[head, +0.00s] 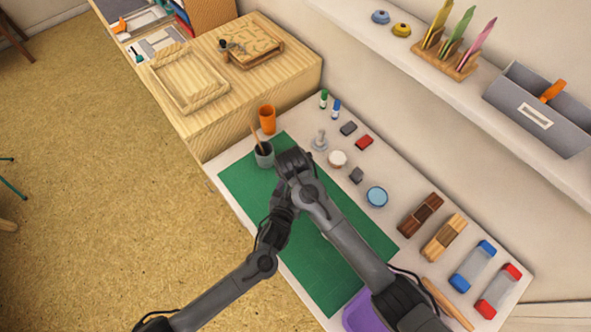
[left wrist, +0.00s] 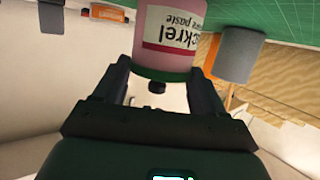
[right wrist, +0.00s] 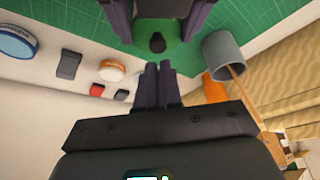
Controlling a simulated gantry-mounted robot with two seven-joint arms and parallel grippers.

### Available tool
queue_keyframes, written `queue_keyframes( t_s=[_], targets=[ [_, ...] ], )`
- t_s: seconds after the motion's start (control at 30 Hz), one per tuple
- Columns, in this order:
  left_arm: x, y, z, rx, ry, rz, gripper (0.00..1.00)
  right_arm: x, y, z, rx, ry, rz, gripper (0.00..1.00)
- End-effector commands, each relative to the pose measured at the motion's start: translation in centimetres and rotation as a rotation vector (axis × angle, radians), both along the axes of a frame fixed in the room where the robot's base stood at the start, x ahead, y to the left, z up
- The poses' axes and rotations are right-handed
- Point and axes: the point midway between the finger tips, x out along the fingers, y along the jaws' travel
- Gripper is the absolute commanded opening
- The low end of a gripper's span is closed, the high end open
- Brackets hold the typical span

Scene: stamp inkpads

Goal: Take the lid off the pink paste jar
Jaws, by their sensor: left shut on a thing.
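The pink paste jar (left wrist: 172,25) has a white label, seen upside down in the left wrist view. My left gripper (left wrist: 160,66) is shut on the jar, one finger on each side. A small dark knob (left wrist: 157,87) shows just past the jar's end, and again in the right wrist view (right wrist: 157,42). My right gripper (right wrist: 165,68) is shut, with nothing visible between its fingers. Its tips are close to the knob; I cannot tell if they touch. In the head view my arms meet over the green mat (head: 330,265) and hide the jar.
A grey cup (head: 264,155) stands close beside my grippers, with an orange cup (head: 267,118) behind it. A blue-topped tin (head: 376,196) and small stamp items lie to the right. A purple container (head: 362,315) is at the front. The mat's front part is clear.

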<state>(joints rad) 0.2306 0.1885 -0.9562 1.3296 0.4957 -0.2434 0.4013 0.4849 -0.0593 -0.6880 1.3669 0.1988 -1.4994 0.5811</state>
Motion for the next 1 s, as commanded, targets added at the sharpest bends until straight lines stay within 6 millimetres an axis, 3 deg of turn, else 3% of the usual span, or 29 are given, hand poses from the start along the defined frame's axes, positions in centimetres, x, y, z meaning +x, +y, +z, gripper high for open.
queue_keyframes(
  t_s=[0.03,0.13,0.57,1.0],
  targets=[
    [-0.1,-0.1,-0.1,0.000,0.002,-0.002,0.16,0.0,0.0,0.0,0.000,0.000,0.000,0.13],
    [-0.1,-0.1,-0.1,0.000,0.002,-0.002,0.16,0.0,0.0,0.0,0.001,0.000,0.000,0.27],
    [0.0,-0.1,0.0,-0.001,-0.001,-0.001,0.16,-0.3,0.1,0.7,0.001,-0.001,0.000,0.27],
    [0.0,0.0,0.1,-0.002,-0.003,0.000,0.16,-2.9,0.3,7.5,0.002,-0.004,0.001,0.27]
  ],
)
